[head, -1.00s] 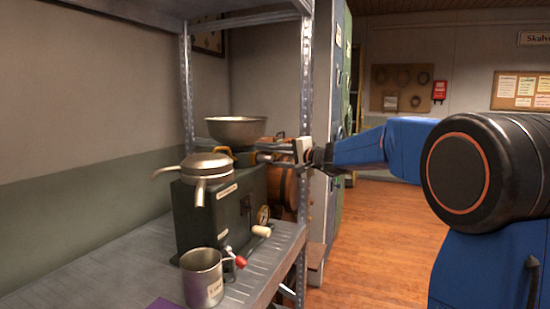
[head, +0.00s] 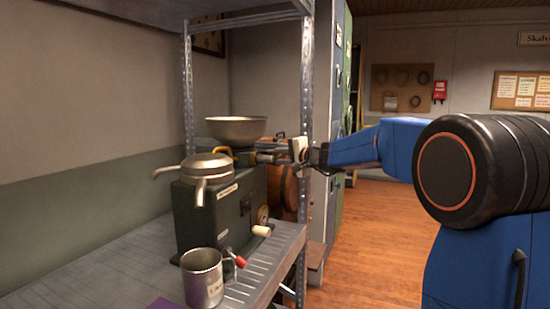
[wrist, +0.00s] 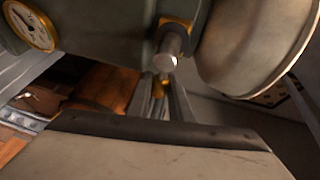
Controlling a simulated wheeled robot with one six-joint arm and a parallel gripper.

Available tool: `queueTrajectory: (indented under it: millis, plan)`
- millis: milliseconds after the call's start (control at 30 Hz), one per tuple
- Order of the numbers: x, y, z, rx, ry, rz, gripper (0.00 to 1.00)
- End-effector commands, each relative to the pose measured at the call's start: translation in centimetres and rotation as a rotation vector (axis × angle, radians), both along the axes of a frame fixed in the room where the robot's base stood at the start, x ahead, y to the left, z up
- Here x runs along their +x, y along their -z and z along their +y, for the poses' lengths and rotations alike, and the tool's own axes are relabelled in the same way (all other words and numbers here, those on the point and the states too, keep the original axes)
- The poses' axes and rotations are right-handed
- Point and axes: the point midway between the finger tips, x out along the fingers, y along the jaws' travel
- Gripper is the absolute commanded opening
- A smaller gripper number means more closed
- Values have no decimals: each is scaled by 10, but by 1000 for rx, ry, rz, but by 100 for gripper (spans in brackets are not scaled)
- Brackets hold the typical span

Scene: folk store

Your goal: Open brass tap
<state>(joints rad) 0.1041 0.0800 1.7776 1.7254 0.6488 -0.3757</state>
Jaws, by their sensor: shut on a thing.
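The brass tap (head: 222,150) shows as a small yellow piece below the steel bowl, on top of a dark green machine (head: 205,215). In the wrist view, the brass tap (wrist: 177,22) has a yellow collar and a grey round stub pointing toward the camera. My gripper (head: 264,158) reaches in from the right, just under the bowl. In the wrist view, my gripper (wrist: 165,93) is shut on a small yellow part of the tap between its fingers. The fingers partly hide that part.
Two spouts under a metal cover (head: 207,165) stand in front. A metal mug (head: 203,280) is on the shelf (head: 110,275). A shelf post (head: 306,110) stands beside my arm. A gauge (wrist: 28,27) is at the wrist view's left.

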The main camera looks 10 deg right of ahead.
Motion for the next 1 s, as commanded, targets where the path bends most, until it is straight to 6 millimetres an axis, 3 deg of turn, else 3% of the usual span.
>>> queueTrajectory:
  millis: [367, 1000]
  plan:
    - [0, 11, 0, 117, -1, 164, 0]
    - [-11, 37, 8, 463, 1, 642, 0]
